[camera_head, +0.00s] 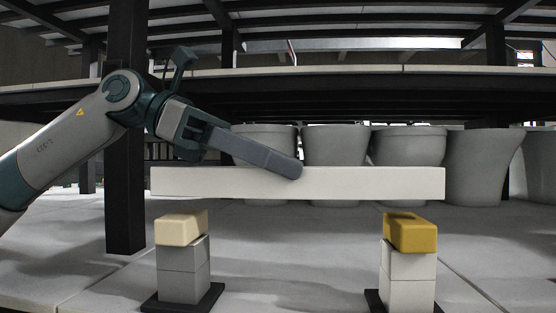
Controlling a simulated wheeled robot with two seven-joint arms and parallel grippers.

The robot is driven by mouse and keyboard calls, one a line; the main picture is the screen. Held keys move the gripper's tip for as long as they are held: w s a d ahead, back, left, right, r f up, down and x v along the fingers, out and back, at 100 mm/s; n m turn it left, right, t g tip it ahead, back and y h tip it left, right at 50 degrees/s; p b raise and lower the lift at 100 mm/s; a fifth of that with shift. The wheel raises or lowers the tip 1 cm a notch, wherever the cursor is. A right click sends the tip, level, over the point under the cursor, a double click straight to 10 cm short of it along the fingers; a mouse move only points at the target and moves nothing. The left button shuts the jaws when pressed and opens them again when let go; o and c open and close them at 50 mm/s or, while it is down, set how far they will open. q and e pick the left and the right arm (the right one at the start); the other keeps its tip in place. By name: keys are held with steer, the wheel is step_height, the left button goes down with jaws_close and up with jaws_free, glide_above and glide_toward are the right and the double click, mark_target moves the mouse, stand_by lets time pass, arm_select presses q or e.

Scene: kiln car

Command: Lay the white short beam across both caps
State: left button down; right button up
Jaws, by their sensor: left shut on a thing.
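The white short beam (375,183) is held level above two posts. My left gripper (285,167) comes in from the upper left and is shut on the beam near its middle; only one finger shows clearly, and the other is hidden. A cream cap (180,229) sits on the left post (183,268), and a mustard-yellow cap (410,232) sits on the right post (409,277). The beam's ends reach past both caps in the picture. A gap shows between the beam and each cap. My right gripper is not in view.
Several large grey pots (408,150) stand in a row behind the beam. A dark upright (126,140) stands at the left, and a dark shelf frame (350,104) runs above. The pale floor slab (300,255) between the posts is clear.

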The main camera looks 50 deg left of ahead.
mark_target(280, 198)
arm_select(q)
steer(key=shift+f+b, duration=0.4)
steer(key=shift+f, duration=0.15)
stand_by(0.5)
steer(key=shift+s+f, duration=0.1)
steer(key=shift+f, duration=0.1)
stand_by(0.8)
steer(key=shift+s+d+f+b, duration=0.25)
steer(key=shift+d+f+b, duration=0.25)
steer(key=shift+f+b, duration=0.25)
stand_by(1.1)
steer(key=c, duration=1.2)
jaws_free()
steer(key=shift+r, duration=0.1)
steer(key=shift+s+a+r, duration=0.1)
steer(key=shift+s+a, duration=0.05)
steer(key=shift+s, duration=0.05)
